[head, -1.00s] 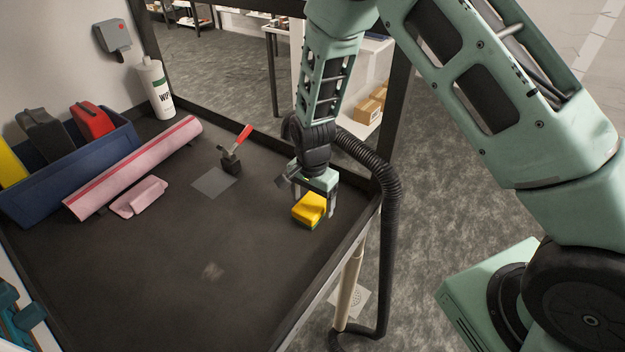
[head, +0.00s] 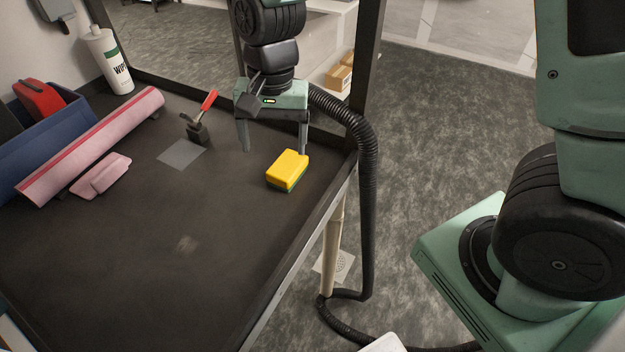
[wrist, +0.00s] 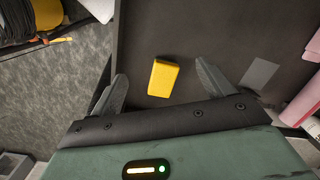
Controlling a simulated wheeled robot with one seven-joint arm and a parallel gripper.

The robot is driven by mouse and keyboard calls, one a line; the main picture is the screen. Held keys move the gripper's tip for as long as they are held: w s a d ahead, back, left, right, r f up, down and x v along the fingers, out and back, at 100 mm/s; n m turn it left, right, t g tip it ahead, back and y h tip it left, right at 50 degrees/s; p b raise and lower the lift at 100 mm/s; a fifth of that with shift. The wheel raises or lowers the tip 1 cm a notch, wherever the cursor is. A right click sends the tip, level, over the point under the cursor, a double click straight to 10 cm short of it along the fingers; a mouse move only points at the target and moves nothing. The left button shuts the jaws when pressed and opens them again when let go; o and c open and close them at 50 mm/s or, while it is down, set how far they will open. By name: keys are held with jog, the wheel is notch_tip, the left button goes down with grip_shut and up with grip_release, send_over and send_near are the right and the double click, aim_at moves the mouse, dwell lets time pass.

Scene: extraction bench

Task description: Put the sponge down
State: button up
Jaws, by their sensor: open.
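The sponge (head: 288,168) is a yellow block with a green underside. It lies flat on the dark bench top (head: 150,270), near the bench's right edge. It also shows in the wrist view (wrist: 163,78), in front of and between the two spread fingers. My gripper (head: 273,146) is open and empty. In the head view it is above and behind the sponge, apart from it. The fingers do not touch the sponge in either view.
A small clamp with a red handle (head: 208,102) stands behind a grey square (head: 181,154). A pink roll (head: 95,145), a folded pink cloth (head: 101,174), a blue bin (head: 45,140) and a white bottle (head: 109,62) are at the left. A black hose (head: 366,190) runs beside the right edge.

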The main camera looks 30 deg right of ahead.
jog(key=s+r+n, duration=0.2)
jog(key=s+n, duration=0.4)
jog(key=s, duration=0.3)
jog(key=s+a+r+n, duration=0.1)
jog(key=s+r+n, duration=0.2)
jog(key=s+n, duration=0.4)
jog(key=s, duration=0.3)
jog(key=shift+s+a+n, duration=0.15)
jog(key=shift+n, duration=0.15)
notch_tip(320, 180, down, 9)
jog(key=b, duration=0.9)
jog(key=shift+f, duration=0.1)
jog(key=shift+o, duration=0.6)
